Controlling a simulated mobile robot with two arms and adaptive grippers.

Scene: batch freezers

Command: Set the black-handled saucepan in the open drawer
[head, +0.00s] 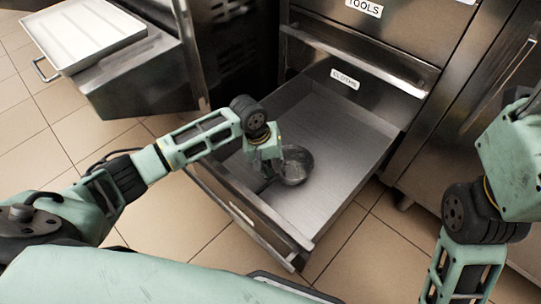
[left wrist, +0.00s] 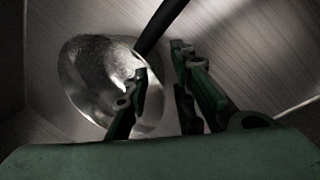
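The saucepan (head: 294,166) is a round metal pan inside the open drawer (head: 335,148), near its left side. It appears to rest on the drawer floor. In the left wrist view the pan (left wrist: 92,75) is left of centre, and its black handle (left wrist: 163,25) runs up and to the right. My left gripper (head: 271,166) is low in the drawer beside the pan. Its fingers (left wrist: 160,62) are apart with a clear gap, one in front of the pan's rim. I see no grip on the handle. My right arm is at the right edge; its gripper is out of view.
The drawer front (head: 250,222) faces me, with its walls around the left gripper. A closed drawer marked TOOLS (head: 345,40) is above. A white tray (head: 84,32) lies on a metal surface at upper left. The drawer floor right of the pan is bare.

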